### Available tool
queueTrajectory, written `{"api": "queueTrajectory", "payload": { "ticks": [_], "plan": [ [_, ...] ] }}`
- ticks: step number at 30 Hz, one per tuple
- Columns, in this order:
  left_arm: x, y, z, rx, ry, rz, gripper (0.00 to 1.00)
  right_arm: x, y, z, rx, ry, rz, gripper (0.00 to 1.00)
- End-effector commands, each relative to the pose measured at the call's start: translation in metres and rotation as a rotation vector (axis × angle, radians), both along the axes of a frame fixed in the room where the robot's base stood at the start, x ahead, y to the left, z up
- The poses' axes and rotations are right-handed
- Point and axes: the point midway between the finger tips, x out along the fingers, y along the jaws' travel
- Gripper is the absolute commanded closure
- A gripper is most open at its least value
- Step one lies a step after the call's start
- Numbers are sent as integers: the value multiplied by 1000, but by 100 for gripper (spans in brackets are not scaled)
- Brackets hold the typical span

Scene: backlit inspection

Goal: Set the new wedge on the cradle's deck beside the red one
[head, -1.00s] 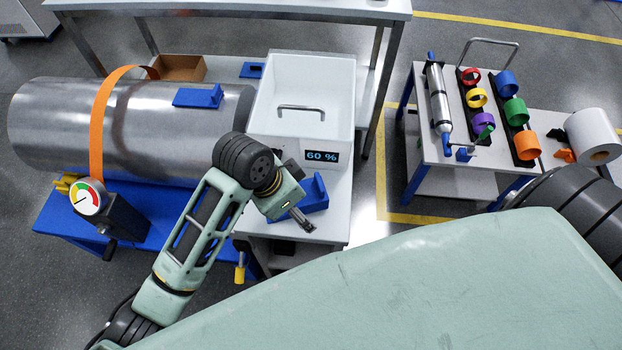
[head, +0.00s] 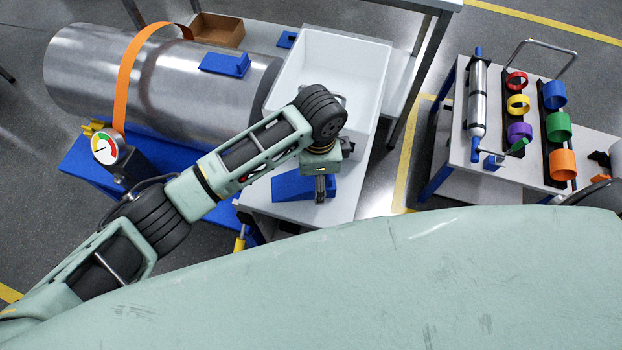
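A blue wedge (head: 291,186) lies on the white table (head: 335,208) at the middle of the head view. My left gripper (head: 320,190) points down over the wedge's right part and hides some of it. Whether its fingers touch the wedge or are open cannot be told. The blue cradle (head: 82,168) stands under a big steel cylinder (head: 90,75). My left arm covers much of the cradle's deck. A small red patch (head: 249,173) shows through a gap in that arm; I cannot tell if it is the red wedge. My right gripper is out of view.
A white bin (head: 345,60) stands behind the gripper. A dial gauge (head: 105,148) stands at the cradle's front. A cart (head: 455,155) with coloured rings is at right.

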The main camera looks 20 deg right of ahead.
Motion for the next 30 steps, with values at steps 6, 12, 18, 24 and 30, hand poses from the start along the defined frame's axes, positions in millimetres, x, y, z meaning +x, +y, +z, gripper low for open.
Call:
{"api": "queueTrajectory", "payload": {
  "ticks": [6, 12, 18, 24, 30],
  "plan": [
    [0, 0, -19, 0, -2, -1, 23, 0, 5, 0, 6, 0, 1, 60],
    [0, 0, -19, -1, -2, -1, 23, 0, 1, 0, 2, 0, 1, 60],
    [0, 0, -19, -1, -2, 0, 41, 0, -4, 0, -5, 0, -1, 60],
    [0, 0, -19, -1, -2, 0, 58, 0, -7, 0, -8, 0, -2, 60],
    [0, 0, -19, -1, -2, 0, 76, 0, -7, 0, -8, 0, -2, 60]
  ]
}}
